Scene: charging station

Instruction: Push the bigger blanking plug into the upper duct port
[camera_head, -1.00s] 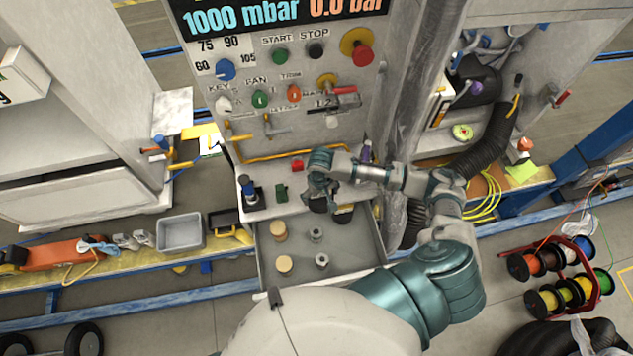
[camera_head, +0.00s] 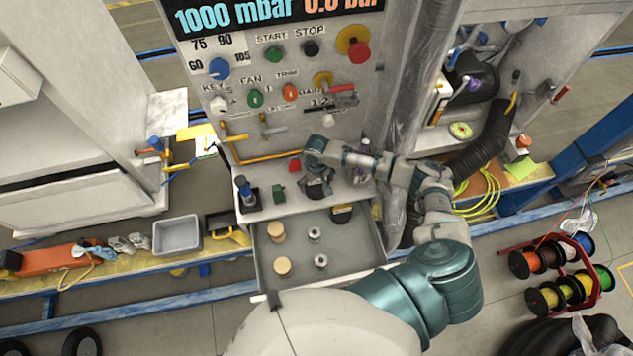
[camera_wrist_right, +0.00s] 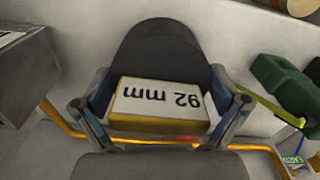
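My right gripper (camera_head: 316,186) is above the ledge behind the open drawer, in the head view. In the right wrist view, the gripper (camera_wrist_right: 159,112) is shut on a black plug (camera_wrist_right: 155,58) with a yellow-edged grip, whose white label reads "92 mm" upside down. The fingers press on both sides of the grip. The second plug (camera_head: 342,212), black with a yellow band, lies in the drawer's back right; its label is too small to read. I cannot make out the upper duct port in either view. My left gripper is not in view.
The open drawer (camera_head: 345,262) also holds tan round pieces (camera_head: 282,266) and metal fittings (camera_head: 320,260). A blue-topped post (camera_head: 246,194) and green block (camera_head: 279,193) stand on the ledge. The control panel (camera_head: 270,125) rises behind. A corrugated hose (camera_head: 488,145) hangs at right.

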